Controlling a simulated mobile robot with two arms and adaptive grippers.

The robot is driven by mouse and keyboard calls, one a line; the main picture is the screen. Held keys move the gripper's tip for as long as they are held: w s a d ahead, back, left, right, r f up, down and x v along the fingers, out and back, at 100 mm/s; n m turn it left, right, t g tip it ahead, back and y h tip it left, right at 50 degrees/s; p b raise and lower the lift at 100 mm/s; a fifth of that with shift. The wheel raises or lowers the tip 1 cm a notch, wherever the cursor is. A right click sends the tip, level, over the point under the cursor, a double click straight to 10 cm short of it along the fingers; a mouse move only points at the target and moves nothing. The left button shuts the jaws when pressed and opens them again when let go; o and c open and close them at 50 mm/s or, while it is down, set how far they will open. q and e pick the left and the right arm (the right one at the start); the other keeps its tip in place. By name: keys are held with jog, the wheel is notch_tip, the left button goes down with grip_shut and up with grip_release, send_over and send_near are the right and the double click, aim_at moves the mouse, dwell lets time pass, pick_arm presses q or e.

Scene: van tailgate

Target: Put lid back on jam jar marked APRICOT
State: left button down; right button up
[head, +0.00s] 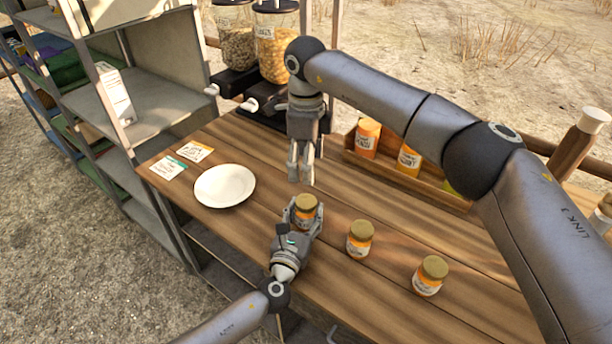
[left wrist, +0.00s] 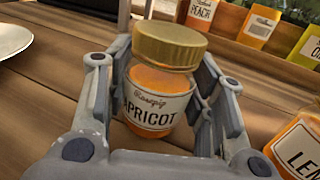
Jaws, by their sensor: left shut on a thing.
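The APRICOT jar (left wrist: 158,103) holds orange jam and stands upright between my left gripper's fingers. Its gold lid (left wrist: 169,46) sits on top of it; how firmly it is seated cannot be told. In the head view the jar's lid (head: 306,202) shows above my left gripper (head: 304,215), which is shut around the jar on the table. My right gripper (head: 302,181) hangs pointing down just behind and above the jar, apart from it. Its fingers look close together with nothing seen between them, but their opening is unclear.
Two more gold-lidded jars (head: 360,239) (head: 430,276) stand to the right; a LEMON-type label (left wrist: 303,150) shows. A white plate (head: 225,186) and cards (head: 195,151) lie left. Dispensers (head: 275,45) and a wooden tray (head: 437,182) with packs stand behind. The front table strip is clear.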

jog(key=shift+r, duration=0.45)
pick_arm(q)
jog(key=c, duration=0.6)
grip_release()
jog(key=v, duration=1.2)
